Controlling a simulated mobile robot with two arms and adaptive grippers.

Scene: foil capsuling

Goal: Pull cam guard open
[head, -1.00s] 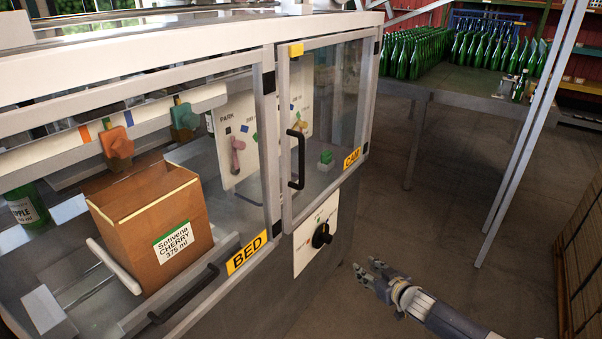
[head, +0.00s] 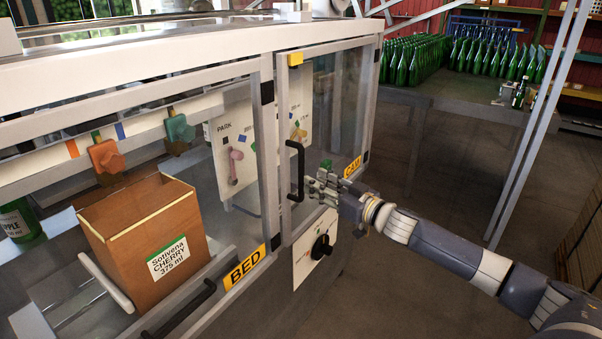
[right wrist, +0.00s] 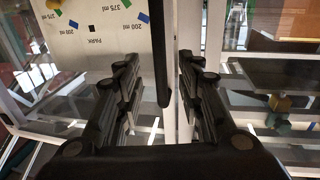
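The cam guard (head: 334,130) is a clear, pale-framed door with a yellow CAM label (head: 352,166); it looks shut. Its black upright bar handle (head: 297,172) is near its left edge. My right gripper (head: 318,186) is open and empty, with its fingertips just right of the handle's lower half. My left gripper is not in view.
The BED guard (head: 245,267) with its own black handle (head: 185,312) is to the left. A brown Sotivena Cherry box (head: 150,240) is behind it. A black knob (head: 322,247) on a white plate is below the cam guard. Green bottles (head: 420,62) stand on a far table. Floor at right is open.

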